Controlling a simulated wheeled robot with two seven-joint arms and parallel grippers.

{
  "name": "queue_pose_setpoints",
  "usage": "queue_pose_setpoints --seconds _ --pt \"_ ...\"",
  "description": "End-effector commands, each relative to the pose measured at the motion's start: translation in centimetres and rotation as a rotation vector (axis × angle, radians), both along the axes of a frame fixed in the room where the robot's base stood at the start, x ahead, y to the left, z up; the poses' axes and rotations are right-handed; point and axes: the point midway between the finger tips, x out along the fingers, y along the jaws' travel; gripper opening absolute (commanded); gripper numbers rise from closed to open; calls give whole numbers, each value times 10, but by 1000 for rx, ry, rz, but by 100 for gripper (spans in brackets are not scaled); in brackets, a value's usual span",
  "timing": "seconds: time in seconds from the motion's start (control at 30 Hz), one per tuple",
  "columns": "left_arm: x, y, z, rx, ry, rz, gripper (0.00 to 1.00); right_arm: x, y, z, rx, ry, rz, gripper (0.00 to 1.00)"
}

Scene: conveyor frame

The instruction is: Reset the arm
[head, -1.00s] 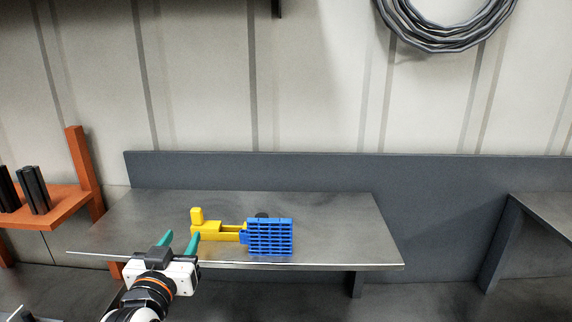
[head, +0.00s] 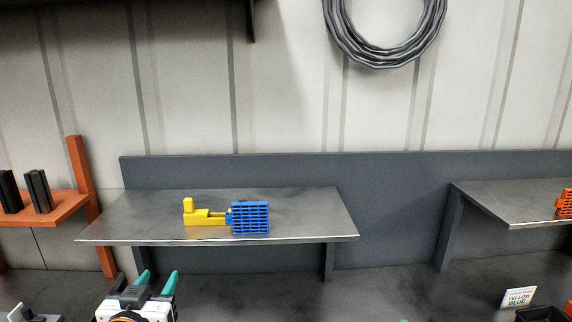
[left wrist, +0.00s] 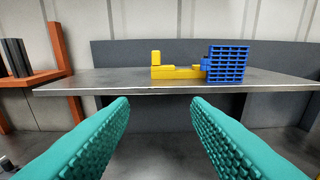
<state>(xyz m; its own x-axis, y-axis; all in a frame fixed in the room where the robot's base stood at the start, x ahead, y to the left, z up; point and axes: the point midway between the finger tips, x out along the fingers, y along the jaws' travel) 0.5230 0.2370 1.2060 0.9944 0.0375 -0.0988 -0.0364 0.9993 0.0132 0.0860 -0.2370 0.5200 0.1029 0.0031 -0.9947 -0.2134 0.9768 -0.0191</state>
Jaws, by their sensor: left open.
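My left gripper (head: 155,282) is low in the head view, in front of and below the front edge of the grey metal shelf. Its teal fingers are apart with nothing between them, which the left wrist view (left wrist: 160,118) also shows. A yellow part (head: 204,217) joined to a blue slotted block (head: 250,218) sits on the shelf (head: 300,215). In the left wrist view the yellow part (left wrist: 178,72) and blue block (left wrist: 228,64) stand beyond the fingertips, clear of them. My right gripper is not seen.
An orange rack (head: 78,180) with black pieces (head: 38,191) stands at the left. A second shelf (head: 500,205) at the right bears an orange part (head: 564,203). A small "YELLOW BLUE" sign (head: 518,297) and a dark bin (head: 540,314) are at lower right.

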Motion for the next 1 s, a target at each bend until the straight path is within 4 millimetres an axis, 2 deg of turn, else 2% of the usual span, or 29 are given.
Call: queue_pose_setpoints --seconds 0.27,0.47,0.6,0.7,0.8,1.0 --pt "-26 -9 -60 18 193 -36 43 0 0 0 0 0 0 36" --pt "-68 -18 -125 35 422 -74 43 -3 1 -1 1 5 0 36" --pt "-116 -24 -176 52 631 -102 43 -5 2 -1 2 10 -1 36" --pt "-154 -27 -206 63 775 -118 43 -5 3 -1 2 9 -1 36" --pt "-189 -29 -229 73 899 -130 43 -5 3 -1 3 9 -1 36" --pt "-253 -31 -258 92 1111 -149 43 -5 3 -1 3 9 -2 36"
